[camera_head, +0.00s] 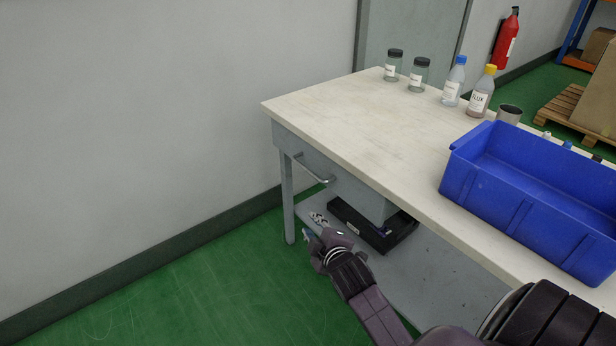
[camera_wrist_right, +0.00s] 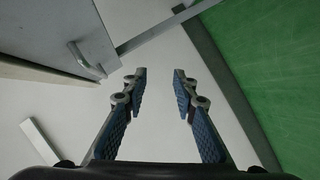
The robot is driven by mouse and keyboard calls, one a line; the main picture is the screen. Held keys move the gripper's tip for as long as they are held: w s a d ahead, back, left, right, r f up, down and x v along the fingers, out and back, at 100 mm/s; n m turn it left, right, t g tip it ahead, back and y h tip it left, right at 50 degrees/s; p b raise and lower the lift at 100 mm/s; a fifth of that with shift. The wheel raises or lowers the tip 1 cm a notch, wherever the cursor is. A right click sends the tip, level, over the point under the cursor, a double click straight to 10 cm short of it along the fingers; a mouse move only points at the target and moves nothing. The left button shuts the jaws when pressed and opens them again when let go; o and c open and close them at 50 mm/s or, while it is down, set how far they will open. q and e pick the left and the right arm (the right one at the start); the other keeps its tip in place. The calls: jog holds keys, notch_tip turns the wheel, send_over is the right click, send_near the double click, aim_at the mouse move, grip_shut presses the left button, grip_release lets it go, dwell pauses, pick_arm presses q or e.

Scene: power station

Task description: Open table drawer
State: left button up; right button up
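The grey table drawer (camera_head: 335,185) is under the left end of the pale-topped table (camera_head: 345,120) and looks closed. Its metal bar handle (camera_head: 312,170) is on the front face. The handle also shows in the right wrist view (camera_wrist_right: 85,60), at the upper left, on the grey drawer front (camera_wrist_right: 98,30). My right gripper (camera_head: 309,235) is below the handle, in front of the table, and apart from it. In the wrist view the blue-padded fingers (camera_wrist_right: 156,75) are spread with nothing between them. My left gripper is not in view.
A blue bin (camera_head: 480,190) stands on the tabletop, with jars and bottles (camera_head: 453,82) behind. A black tray (camera_head: 375,235) lies on the lower shelf (camera_head: 440,270). A table leg (camera_head: 288,200) is close to my right gripper. The green floor at left is clear.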

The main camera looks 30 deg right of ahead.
aim_at(308, 171)
jog(key=w+d+r+n+t, duration=0.1)
jog(key=w+d+r, duration=0.1)
jog(key=w, duration=0.2)
jog(key=w+d+r+n+t+h+b, duration=0.1)
jog(key=w+d+r, duration=0.1)
jog(key=w, duration=0.2)
jog(key=w+d+r+n+t+b, duration=0.1)
jog(key=w+d+r, duration=0.1)
jog(key=w+d, duration=0.1)
jog(key=shift+w+d+r+t+h, duration=0.1)
jog(key=shift+w+r+t+h, duration=0.3)
jog(key=shift+w, duration=0.3)
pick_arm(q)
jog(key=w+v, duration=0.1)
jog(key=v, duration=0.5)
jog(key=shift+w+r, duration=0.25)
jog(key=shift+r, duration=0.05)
pick_arm(e)
jog(key=shift+w+d, duration=0.15)
jog(key=shift+w, duration=0.35)
grip_shut()
